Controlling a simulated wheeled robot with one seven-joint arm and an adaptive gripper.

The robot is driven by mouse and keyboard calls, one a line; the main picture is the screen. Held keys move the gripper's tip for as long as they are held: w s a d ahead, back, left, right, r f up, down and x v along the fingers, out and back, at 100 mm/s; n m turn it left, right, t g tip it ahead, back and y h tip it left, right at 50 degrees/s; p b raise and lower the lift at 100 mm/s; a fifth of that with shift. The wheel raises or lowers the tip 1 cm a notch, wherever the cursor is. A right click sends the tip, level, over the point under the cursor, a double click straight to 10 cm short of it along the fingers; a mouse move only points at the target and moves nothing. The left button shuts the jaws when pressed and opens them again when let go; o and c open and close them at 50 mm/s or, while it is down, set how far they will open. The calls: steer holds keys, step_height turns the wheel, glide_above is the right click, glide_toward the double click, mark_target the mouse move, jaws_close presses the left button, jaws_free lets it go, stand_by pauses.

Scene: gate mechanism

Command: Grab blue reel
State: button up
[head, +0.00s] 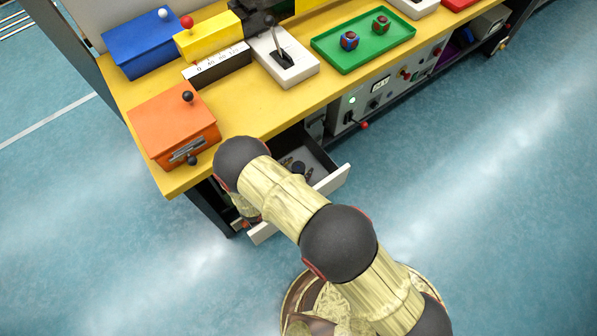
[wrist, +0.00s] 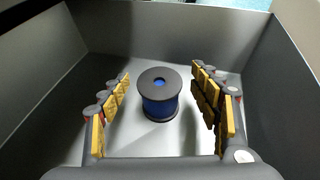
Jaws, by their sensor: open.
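The blue reel (wrist: 159,95) has black end flanges and a blue middle. It stands upright on the floor of a grey drawer (wrist: 90,50) in the wrist view. My gripper (wrist: 165,85) is open, with its yellow-padded fingers on either side of the reel and a gap on both sides. In the head view the pulled-out drawer (head: 333,181) shows under the table, and my arm covers part of it. A small dark item inside it may be the reel, but I cannot tell. My gripper is mostly hidden behind my arm there.
The drawer's walls stand close around my gripper. Above is a yellow table (head: 240,115) with an orange box (head: 172,125), a blue box (head: 150,45), a lever unit (head: 285,60) and a green tray (head: 340,62) with two small cubes. A control panel (head: 390,80) is under the table edge.

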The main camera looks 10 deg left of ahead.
steer(key=shift+w, duration=0.3)
steer(key=shift+c, duration=1.2)
steer(key=c, duration=1.1)
steer(key=shift+c, duration=0.4)
